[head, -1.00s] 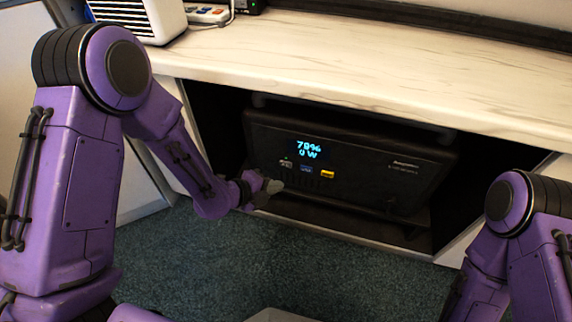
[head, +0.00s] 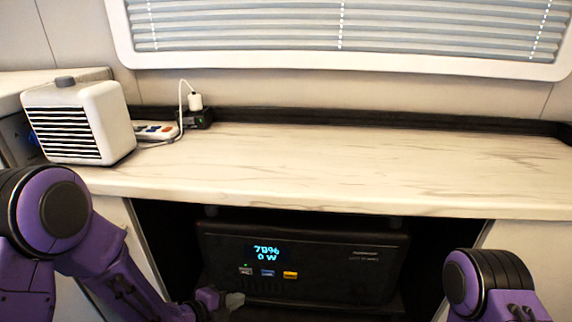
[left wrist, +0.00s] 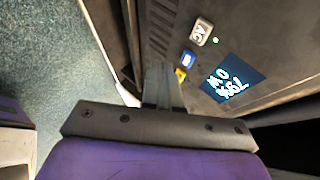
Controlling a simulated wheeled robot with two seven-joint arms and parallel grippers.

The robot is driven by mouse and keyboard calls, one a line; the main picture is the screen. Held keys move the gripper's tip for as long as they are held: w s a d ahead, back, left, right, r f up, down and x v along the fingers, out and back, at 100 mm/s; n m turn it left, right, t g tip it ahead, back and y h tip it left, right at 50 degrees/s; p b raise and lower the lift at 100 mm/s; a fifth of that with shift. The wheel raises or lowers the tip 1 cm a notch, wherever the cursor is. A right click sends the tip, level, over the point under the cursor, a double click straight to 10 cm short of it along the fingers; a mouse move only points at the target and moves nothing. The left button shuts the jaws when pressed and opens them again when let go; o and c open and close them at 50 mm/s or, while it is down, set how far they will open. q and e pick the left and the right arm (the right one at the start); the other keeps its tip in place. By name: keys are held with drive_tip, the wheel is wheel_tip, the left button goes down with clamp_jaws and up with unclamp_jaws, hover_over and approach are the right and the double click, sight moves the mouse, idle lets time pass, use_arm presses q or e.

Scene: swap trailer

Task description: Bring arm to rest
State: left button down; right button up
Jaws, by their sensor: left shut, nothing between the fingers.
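My left gripper (head: 233,301) is shut and empty. It is low in front of the black power station (head: 335,268), near its lower left front. The left wrist view also shows the shut left gripper (left wrist: 162,80) pointing at the station's front (left wrist: 205,85), close beside its buttons. Whether the fingertips touch it, I cannot tell.
The marble-patterned counter (head: 330,165) runs above the opening, its middle and right clear. A white air cooler (head: 80,122) stands on its left, beside a power strip (head: 155,131) with a plugged-in white cable. Cabinet walls border the opening on both sides. A blind-covered window (head: 340,28) is behind.

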use_arm(q)
drive_tip(key=s+a+f+n+y, duration=0.3)
drive_tip(key=s+a+f+n, duration=0.1)
drive_tip(key=n, duration=0.7)
drive_tip(key=s+a+f+n+y, duration=0.3)
drive_tip(key=s+a+f+n, duration=0.15)
drive_tip(key=n, duration=0.65)
drive_tip(key=s+a+f+n+g+y, duration=0.1)
drive_tip(key=s+a+f+n+g, duration=0.15)
drive_tip(key=s, duration=0.45)
drive_tip(key=s+a+f+n+g+y, duration=0.2)
drive_tip(key=s+f, duration=0.1)
drive_tip(key=s, duration=0.3)
drive_tip(key=s+a+f+n+g+y, duration=0.1)
drive_tip(key=s+a+f+n+g, duration=0.15)
drive_tip(key=s, duration=0.45)
wheel_tip(320, 180, up, 32)
drive_tip(key=w+p, duration=0.1)
drive_tip(key=p, duration=3.1)
drive_tip(key=shift+d+t, duration=0.4)
drive_tip(key=shift+d, duration=0.05)
